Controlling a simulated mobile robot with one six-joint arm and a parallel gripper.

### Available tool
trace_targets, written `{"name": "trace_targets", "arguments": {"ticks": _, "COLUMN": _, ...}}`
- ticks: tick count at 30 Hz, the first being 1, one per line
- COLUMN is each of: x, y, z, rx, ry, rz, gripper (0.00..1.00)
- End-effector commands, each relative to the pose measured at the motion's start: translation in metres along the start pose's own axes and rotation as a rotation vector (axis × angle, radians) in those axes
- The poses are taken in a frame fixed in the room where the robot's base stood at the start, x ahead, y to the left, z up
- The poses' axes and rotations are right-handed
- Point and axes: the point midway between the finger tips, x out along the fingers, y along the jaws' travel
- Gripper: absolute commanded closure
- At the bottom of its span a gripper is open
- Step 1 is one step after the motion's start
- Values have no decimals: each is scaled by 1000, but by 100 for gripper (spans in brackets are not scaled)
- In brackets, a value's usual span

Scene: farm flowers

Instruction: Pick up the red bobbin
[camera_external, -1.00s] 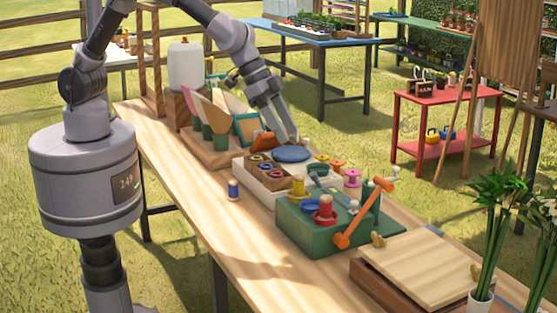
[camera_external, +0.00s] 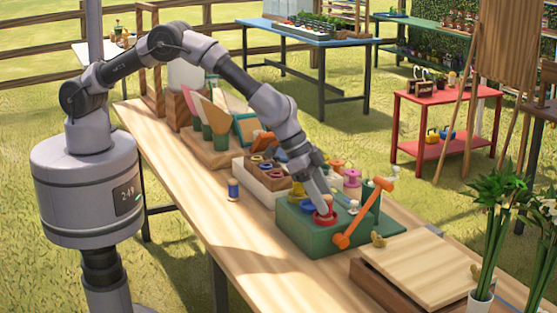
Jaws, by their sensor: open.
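The red bobbin (camera_external: 325,219) stands on top of the green box (camera_external: 290,231) on the wooden table. My gripper (camera_external: 326,208) points down at the red bobbin, with its fingertips at the bobbin's upper part. The fingers hide most of the bobbin's upper half; its red lower rim shows. My gripper is open; whether a finger touches the bobbin I cannot tell.
An orange crank handle (camera_external: 352,232) rises from the box just right of the bobbin. Yellow and blue pieces sit close by on the left. A blue spool (camera_external: 233,190) stands alone on the table. A wooden board (camera_external: 430,263) lies at the right.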

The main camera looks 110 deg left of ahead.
Motion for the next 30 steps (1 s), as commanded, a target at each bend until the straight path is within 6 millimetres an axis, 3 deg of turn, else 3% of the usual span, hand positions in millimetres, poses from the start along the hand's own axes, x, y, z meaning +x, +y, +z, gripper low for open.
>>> {"name": "trace_targets", "arguments": {"ticks": 5, "x": -1, "y": 0, "z": -1, "rx": 0, "ry": 1, "rz": 0, "gripper": 51}}
{"name": "trace_targets", "arguments": {"ticks": 12, "x": -1, "y": 0, "z": -1, "rx": 0, "ry": 1, "rz": 0, "gripper": 99}}
{"name": "trace_targets", "arguments": {"ticks": 23, "x": -4, "y": 0, "z": -3, "rx": 0, "ry": 1, "rz": 0, "gripper": 100}}
{"name": "trace_targets", "arguments": {"ticks": 30, "x": -31, "y": 0, "z": -19, "rx": -1, "ry": 3, "rz": 0, "gripper": 100}}
